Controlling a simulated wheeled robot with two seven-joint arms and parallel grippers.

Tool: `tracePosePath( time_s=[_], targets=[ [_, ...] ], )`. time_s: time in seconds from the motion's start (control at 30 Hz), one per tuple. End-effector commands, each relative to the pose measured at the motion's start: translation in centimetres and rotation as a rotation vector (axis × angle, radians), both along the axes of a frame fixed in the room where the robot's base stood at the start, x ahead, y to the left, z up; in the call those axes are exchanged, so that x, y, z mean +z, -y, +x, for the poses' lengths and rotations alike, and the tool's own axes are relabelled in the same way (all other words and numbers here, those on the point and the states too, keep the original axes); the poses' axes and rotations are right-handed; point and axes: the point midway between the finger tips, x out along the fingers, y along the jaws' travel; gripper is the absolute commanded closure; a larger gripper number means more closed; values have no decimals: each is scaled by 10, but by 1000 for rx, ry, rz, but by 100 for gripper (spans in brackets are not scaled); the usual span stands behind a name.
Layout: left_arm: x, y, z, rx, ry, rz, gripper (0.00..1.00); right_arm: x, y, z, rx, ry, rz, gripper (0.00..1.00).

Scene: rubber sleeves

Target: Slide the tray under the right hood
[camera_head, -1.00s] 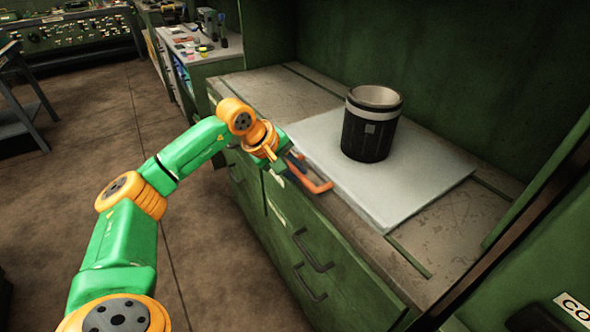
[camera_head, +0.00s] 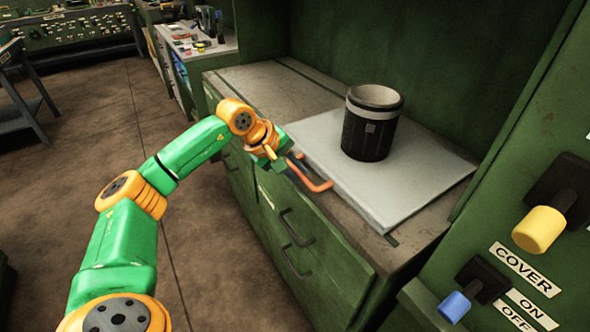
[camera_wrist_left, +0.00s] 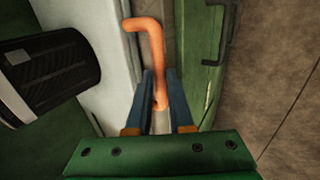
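The tray (camera_head: 395,195) is a flat pale grey plate on the worktop, with an orange bent handle (camera_head: 318,186) on its near side. A black ribbed cylinder (camera_head: 368,135) with a light band stands upright on it. My left gripper (camera_head: 294,165) is at the handle; in the left wrist view its two blue fingers (camera_wrist_left: 159,92) are closed around the orange handle (camera_wrist_left: 155,45). The tray's edge (camera_wrist_left: 115,60) shows there beside the fingers. I cannot tell which structure is the right hood; a green housing stands to the right. My right gripper is not in view.
The green cabinet with drawers (camera_head: 300,235) carries a worn worktop (camera_head: 255,90), bare to the left of the tray. A green control panel (camera_head: 540,190) with a yellow knob (camera_head: 538,229) and a blue knob (camera_head: 454,307) stands close on the right.

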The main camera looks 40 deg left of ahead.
Motion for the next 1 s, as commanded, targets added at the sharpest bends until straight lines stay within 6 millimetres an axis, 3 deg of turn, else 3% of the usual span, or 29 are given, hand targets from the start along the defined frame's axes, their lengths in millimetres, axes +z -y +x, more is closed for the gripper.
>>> tracePosePath(
  time_s=[0.03, 0.13, 0.43, 0.8, 1.0],
  targets=[
    [-3, 3, -2, -7, -13, -4, 78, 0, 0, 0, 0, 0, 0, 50],
    [-3, 2, -2, -6, -11, -3, 51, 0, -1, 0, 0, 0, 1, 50],
    [0, 1, -2, -4, -5, -2, 50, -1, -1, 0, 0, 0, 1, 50],
    [54, -12, -35, -5, -5, -2, 50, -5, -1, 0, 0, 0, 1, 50],
    [57, -13, -38, -5, -7, -1, 50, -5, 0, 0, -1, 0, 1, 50]
  ],
)
